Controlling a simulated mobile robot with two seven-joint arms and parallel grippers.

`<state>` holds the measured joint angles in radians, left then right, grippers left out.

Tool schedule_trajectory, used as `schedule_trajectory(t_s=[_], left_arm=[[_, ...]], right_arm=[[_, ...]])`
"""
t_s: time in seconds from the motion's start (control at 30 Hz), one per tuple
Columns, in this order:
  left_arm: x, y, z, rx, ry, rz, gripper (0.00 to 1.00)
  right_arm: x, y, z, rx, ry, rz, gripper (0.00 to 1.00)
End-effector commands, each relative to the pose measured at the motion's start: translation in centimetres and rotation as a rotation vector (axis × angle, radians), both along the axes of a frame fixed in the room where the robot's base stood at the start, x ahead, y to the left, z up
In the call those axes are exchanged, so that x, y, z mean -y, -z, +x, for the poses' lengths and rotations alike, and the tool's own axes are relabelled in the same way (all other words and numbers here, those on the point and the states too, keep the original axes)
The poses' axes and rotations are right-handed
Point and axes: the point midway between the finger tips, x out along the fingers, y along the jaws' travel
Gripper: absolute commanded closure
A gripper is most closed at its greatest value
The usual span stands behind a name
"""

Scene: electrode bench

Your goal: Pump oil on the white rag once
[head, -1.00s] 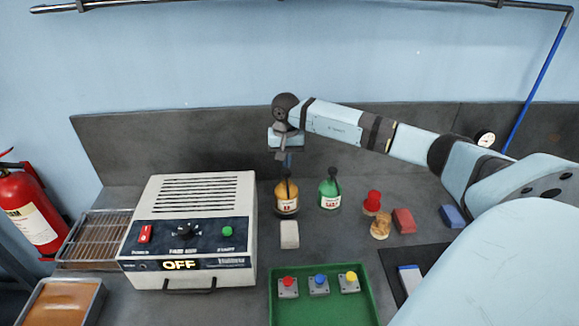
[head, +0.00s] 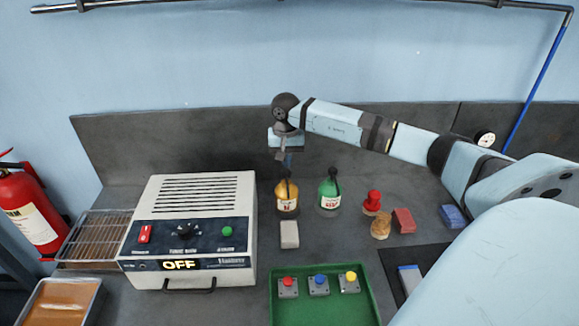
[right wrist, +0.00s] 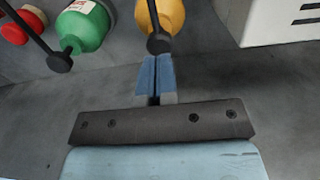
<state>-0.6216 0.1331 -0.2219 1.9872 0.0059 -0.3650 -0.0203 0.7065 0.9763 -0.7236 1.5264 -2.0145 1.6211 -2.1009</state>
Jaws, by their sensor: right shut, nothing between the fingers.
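An amber bottle (head: 287,201) with a dark pump top stands upright on the bench; in the right wrist view the amber bottle (right wrist: 157,14) shows just beyond my fingertips. The white rag (head: 289,234) is a small pale block lying in front of it. My right gripper (head: 288,165) points down at the amber bottle's pump top, its blue fingers together and empty. In the right wrist view the fingertips (right wrist: 157,63) are close to the dark pump head; I cannot tell whether they touch it. My left gripper is out of view.
A green bottle (head: 329,193) with a similar pump stands to the right. A red stamp-like thing (head: 373,201), a cork-coloured piece (head: 381,227) and a red block (head: 404,220) lie farther right. A white heater box (head: 200,200) reads OFF at left. A green tray (head: 320,308) with buttons is in front.

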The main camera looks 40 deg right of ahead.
Motion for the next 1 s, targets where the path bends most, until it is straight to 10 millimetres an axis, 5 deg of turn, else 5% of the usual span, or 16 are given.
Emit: schedule_trajectory(t_s=[1.0], left_arm=[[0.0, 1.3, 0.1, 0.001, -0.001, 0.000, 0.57]], right_arm=[[0.0, 1.6, 0.0, -0.001, 0.000, -0.001, 1.00]])
